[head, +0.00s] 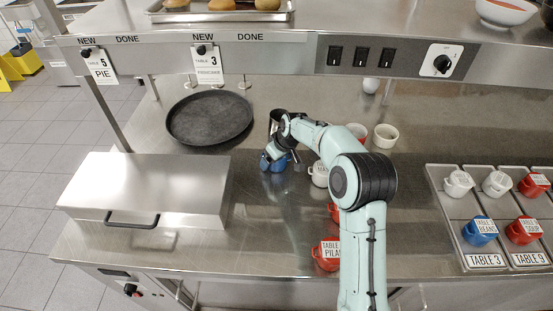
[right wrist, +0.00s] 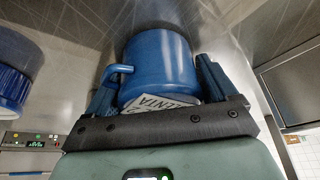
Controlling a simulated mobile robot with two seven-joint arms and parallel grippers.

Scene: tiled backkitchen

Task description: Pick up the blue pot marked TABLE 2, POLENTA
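The blue pot (head: 276,164) stands at the middle of the steel counter, partly covered by my right gripper (head: 272,153). In the right wrist view the blue pot (right wrist: 161,62) lies between the two fingers of my right gripper (right wrist: 160,85). Its white label shows the letters "LENTA", and its handle is beside the left finger. The fingers are at either side of the pot, close to its wall. Whether they press on it is not clear. My left gripper is in neither view.
A white pot (head: 319,174) stands just right of the blue one. Red pots (head: 327,254) stand nearer the front, partly behind my arm. A black round tray (head: 209,117) lies behind left, a steel box (head: 150,185) at left. Labelled trays (head: 485,261) with pots are at right.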

